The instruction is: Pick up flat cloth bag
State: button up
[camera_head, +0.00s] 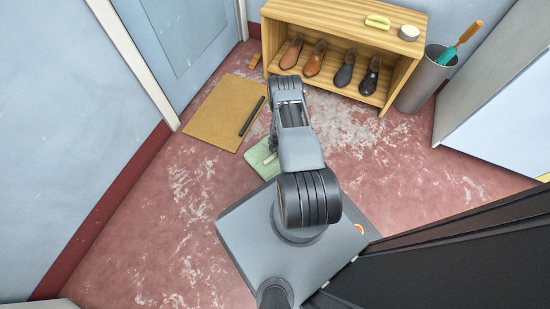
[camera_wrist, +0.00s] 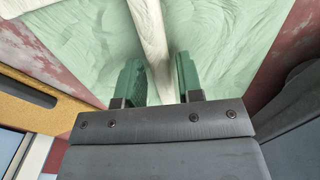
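The flat cloth bag (camera_head: 260,160) is pale green and lies on the red floor, partly hidden behind my arm in the head view. In the wrist view the bag (camera_wrist: 85,35) fills the upper part, with a cream strip (camera_wrist: 150,35) running down its middle. My gripper (camera_wrist: 160,75) is over the bag, its two dark green fingers apart. The cream strip shows between the fingers. I cannot tell whether the fingertips touch the cloth. In the head view my gripper is mostly hidden by the arm.
A tan mat (camera_head: 215,110) with a dark bar (camera_head: 252,117) on it lies left of the bag. A wooden shoe rack (camera_head: 340,45) with several shoes stands behind, beside a grey bin (camera_head: 425,80). A wall and a door are at left. Floor right of the bag is clear.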

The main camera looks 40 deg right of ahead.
grip_shut()
